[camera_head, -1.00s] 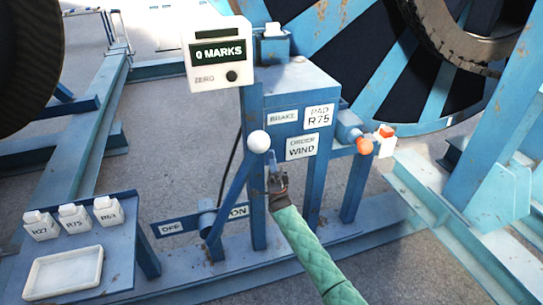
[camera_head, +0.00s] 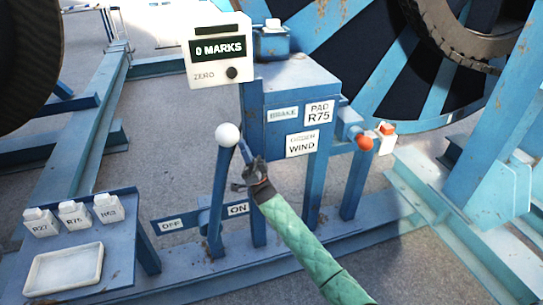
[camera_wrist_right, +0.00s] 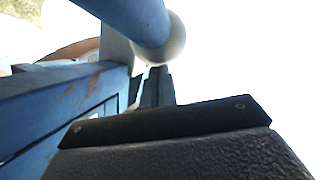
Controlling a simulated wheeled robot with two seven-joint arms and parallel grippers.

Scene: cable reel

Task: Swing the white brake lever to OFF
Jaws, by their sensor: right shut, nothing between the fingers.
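The brake lever (camera_head: 220,185) is a blue bar with a white ball knob (camera_head: 228,135). In the head view it stands close to upright, leaning slightly right at the top, between the OFF plate (camera_head: 172,224) and the ON plate (camera_head: 238,209). My right gripper (camera_head: 246,155) is shut and empty, just right of the lever below the knob. The lever (camera_wrist_right: 135,20) and knob (camera_wrist_right: 172,42) also show in the right wrist view, right by the fingertips (camera_wrist_right: 157,75); contact looks likely but is not certain. My left gripper is not in view.
A blue stand (camera_head: 290,90) with BRAKE, PAD R75 and ORDER WIND labels is behind my right arm. A white counter box (camera_head: 217,50) reads 0 MARKS above the lever. A bench with labelled blocks and a white tray (camera_head: 64,270) is at lower left.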

